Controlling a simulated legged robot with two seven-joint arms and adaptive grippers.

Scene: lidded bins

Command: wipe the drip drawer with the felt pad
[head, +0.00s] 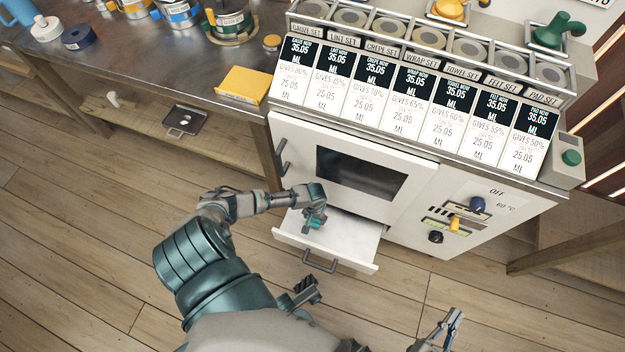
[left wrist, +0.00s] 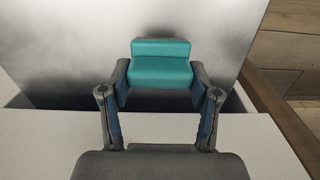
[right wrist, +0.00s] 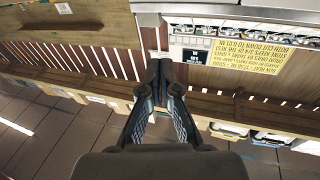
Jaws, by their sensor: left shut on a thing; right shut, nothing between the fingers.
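The drip drawer (head: 352,250) is a white drawer pulled out low at the front of the white machine, with a dark grey handle on its front. My left gripper (head: 316,216) is over the drawer, shut on the teal felt pad. In the left wrist view, the felt pad (left wrist: 160,68) sits between the two fingertips in front of a grey surface; I cannot tell whether it touches. My right gripper (head: 452,316) is low in the head view, away from the drawer. In the right wrist view its fingertips (right wrist: 161,70) are together and empty.
The white machine (head: 400,200) has a dark window, knobs and a top row of price cards. A steel counter (head: 150,60) at the left holds cans and a yellow box (head: 243,84). A small dark tray (head: 185,121) lies on the shelf below. Wooden floor around the drawer is clear.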

